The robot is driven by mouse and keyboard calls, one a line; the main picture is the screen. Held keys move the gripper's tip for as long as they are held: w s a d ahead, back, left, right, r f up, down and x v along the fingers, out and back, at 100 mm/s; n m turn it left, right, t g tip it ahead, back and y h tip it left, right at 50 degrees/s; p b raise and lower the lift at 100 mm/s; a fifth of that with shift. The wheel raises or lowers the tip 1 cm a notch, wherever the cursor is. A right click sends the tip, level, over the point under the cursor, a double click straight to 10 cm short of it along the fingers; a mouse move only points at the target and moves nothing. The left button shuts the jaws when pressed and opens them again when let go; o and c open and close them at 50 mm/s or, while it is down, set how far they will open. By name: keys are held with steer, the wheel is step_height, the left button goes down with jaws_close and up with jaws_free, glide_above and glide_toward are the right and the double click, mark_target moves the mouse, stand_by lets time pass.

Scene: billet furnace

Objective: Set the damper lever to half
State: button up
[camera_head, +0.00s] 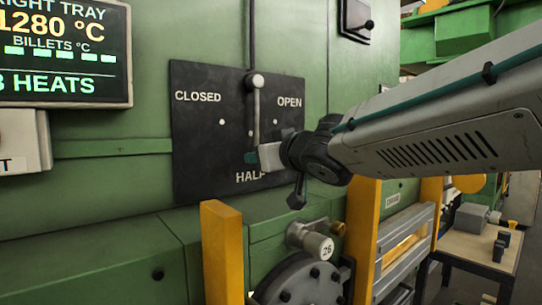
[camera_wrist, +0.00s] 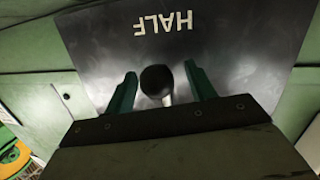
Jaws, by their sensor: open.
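The damper lever (camera_head: 257,108) is a pale rod hanging from a round pivot on a black plate (camera_head: 198,160) marked CLOSED, OPEN and HALF. It points almost straight down toward the HALF label, and its lower end is hidden behind my gripper in the head view. My gripper (camera_head: 252,157) is at the lever's lower end, just above the HALF label. In the wrist view, the lever's dark round knob (camera_wrist: 157,80) sits between the two teal fingers of my open gripper (camera_wrist: 160,72). Gaps show on both sides of the knob. HALF appears upside down beyond it.
A display (camera_head: 65,50) hangs at the upper left on the green furnace wall. A small table (camera_head: 470,252) stands at the right.

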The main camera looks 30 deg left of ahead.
steer(key=v, duration=0.7)
steer(key=shift+d, duration=0.35)
steer(key=shift+r, duration=0.1)
